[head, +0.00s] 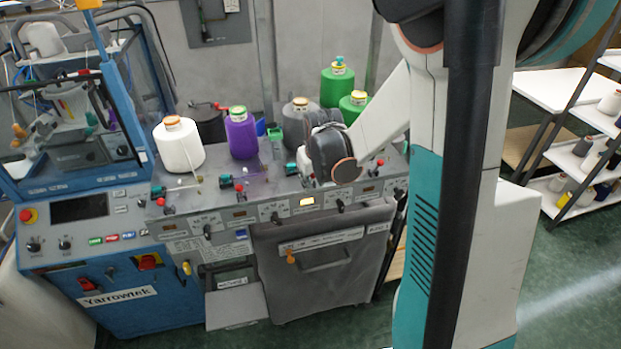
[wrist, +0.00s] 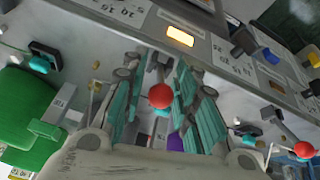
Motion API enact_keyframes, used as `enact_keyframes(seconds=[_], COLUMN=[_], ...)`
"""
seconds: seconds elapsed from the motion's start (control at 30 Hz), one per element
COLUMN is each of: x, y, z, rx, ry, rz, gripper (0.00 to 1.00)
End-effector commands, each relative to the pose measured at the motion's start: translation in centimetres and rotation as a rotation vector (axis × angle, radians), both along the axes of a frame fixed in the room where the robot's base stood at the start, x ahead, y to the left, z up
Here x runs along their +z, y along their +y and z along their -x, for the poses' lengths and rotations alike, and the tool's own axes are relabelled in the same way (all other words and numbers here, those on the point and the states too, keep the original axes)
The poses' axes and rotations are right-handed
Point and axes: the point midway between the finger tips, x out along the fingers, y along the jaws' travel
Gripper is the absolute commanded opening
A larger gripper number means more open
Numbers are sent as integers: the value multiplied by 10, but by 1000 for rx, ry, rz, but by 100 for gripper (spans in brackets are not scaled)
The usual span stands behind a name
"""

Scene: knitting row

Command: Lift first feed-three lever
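A lever with a red ball knob (wrist: 161,96) stands between the teal fingers of my gripper (wrist: 160,88) in the wrist view. The fingers are apart on both sides of it, and I see no clear contact. In the head view my dark wrist covers my fingertips and this lever. Other red-knobbed levers show at the left (head: 168,210), at the middle (head: 238,187) and in the wrist view (wrist: 304,150). Feed numbers are not legible.
A blue cabinet (head: 105,270) is at the left. A shelf with spools (head: 585,165) is at the right.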

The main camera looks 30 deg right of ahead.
Motion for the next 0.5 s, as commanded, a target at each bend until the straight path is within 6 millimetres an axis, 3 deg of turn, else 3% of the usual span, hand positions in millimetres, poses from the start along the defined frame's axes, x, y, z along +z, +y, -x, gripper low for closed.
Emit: enact_keyframes(seconds=[0.4, 0.43, 0.5], x=[-7, -7, -7], y=[-1, -1, -1], z=[-2, -2, -2], rx=[0, 0, 0], ry=[0, 0, 0], rz=[0, 0, 0], gripper=[27, 25, 9])
